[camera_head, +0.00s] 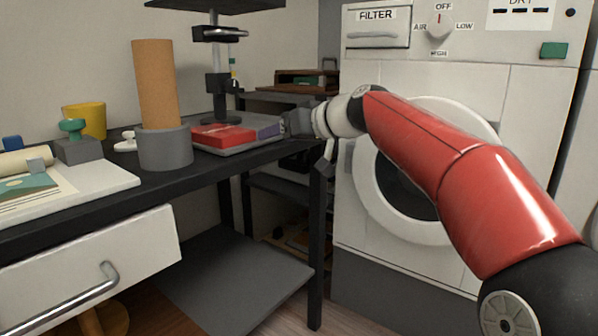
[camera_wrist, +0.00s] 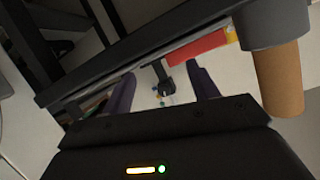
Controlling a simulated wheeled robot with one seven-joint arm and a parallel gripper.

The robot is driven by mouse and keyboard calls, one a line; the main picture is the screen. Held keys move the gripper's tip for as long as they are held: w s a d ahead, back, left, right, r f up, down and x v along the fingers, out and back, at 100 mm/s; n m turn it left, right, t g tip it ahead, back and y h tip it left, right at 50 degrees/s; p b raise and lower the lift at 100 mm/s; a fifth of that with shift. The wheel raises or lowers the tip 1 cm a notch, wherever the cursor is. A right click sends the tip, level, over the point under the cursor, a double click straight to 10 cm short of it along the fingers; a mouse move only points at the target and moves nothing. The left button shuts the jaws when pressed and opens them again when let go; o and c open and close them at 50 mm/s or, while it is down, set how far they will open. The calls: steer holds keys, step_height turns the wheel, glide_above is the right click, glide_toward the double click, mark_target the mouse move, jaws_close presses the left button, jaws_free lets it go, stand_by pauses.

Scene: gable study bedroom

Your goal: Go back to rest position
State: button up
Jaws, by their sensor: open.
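My gripper (camera_head: 268,131) is at the end of my red arm, at the right edge of the dark desk (camera_head: 225,165). In the wrist view its two purple fingers (camera_wrist: 163,88) stand apart with nothing between them. A red box (camera_head: 222,135) lies on a grey tray on the desk, just left of the gripper; it also shows in the wrist view (camera_wrist: 197,45), beyond the fingers. I cannot tell whether the fingers touch the tray or the box.
A grey pot (camera_head: 165,148) holding a cork-coloured cylinder (camera_head: 156,85) stands left of the box. A yellow cup (camera_head: 85,120) is farther left. An open white drawer (camera_head: 95,262) juts out in front. A white dryer (camera_head: 420,75) stands behind my arm. A grey lower shelf (camera_head: 235,275) is under the desk.

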steer(key=s+d+f+m+g+h, duration=0.15)
steer(key=s+d+f+h, duration=0.35)
steer(key=s+f, duration=0.55)
steer(key=s+d+f+m+g+h, duration=0.1)
steer(key=s+d+f+m+h, duration=0.15)
steer(key=s+d+f, duration=0.8)
steer(key=s+d+f+m+g+h, duration=0.1)
steer(key=s+d+f+m+h, duration=0.2)
steer(key=s+f, duration=0.75)
steer(key=s+r+p, duration=0.3)
steer(key=r+p, duration=1)
steer(key=r, duration=0.4)
steer(key=shift+p, duration=0.3)
